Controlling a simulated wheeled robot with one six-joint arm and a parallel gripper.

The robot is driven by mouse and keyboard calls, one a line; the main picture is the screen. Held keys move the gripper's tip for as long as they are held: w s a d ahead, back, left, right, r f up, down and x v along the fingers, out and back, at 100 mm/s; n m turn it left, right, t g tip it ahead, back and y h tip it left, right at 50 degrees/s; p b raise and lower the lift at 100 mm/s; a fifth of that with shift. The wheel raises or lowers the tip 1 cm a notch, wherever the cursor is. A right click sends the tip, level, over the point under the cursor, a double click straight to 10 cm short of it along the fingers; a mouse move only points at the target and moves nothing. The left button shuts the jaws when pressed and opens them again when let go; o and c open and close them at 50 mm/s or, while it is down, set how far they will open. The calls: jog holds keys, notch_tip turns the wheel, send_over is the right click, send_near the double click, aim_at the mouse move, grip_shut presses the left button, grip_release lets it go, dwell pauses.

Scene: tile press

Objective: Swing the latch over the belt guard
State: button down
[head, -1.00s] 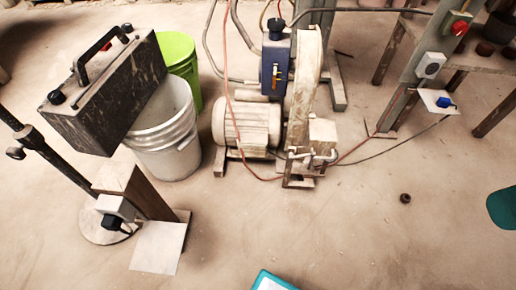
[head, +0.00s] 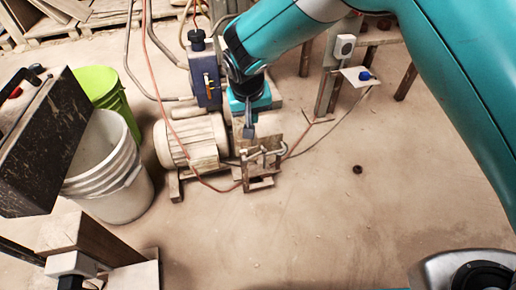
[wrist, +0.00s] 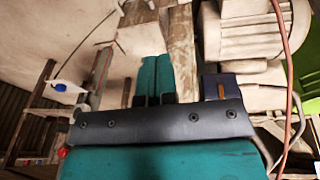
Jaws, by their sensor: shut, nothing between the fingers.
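My gripper (head: 248,130) is above the front of the belt machine, fingers pointing down, shut and empty. In the wrist view my two teal fingers (wrist: 163,62) lie together beside a worn, dusty upright, which looks like the belt guard (wrist: 181,45). In the head view my arm hides most of that guard. A bent metal bar (head: 270,154) at the front foot of the machine may be the latch, but I cannot tell for certain. It is apart from my fingertips, lower and slightly right. The ribbed motor (head: 190,141) is left of my gripper.
A blue box (head: 204,86) stands behind the motor. A red cable (head: 160,92) runs down past it. A white bucket (head: 108,165), a green bucket (head: 105,95) and a black case (head: 45,135) are at left. The floor at front right is mostly clear.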

jog(key=b, duration=0.5)
send_over(260, 153)
jog(key=a, duration=0.2)
jog(key=x, duration=0.4)
jog(key=s+x, duration=0.1)
jog(key=x, duration=0.3)
jog(key=s+a+x, duration=0.1)
jog(key=x, duration=0.2)
jog(key=shift+s+a+f, duration=0.1)
jog(key=shift+s+f, duration=0.05)
jog(key=shift+f, duration=0.55)
jog(key=f+b, duration=0.1)
jog(key=d+f+b, duration=0.1)
jog(key=f, duration=0.1)
jog(key=shift+d, duration=0.15)
jog(key=shift+s+d+f, duration=0.1)
jog(key=shift+d+f, duration=0.1)
jog(key=shift+f, duration=0.15)
jog(key=shift+d, duration=0.1)
jog(key=shift+d+p, duration=0.1)
jog(key=shift+p, duration=0.5)
jog(key=shift+f, duration=0.25)
jog(key=shift+r, duration=0.1)
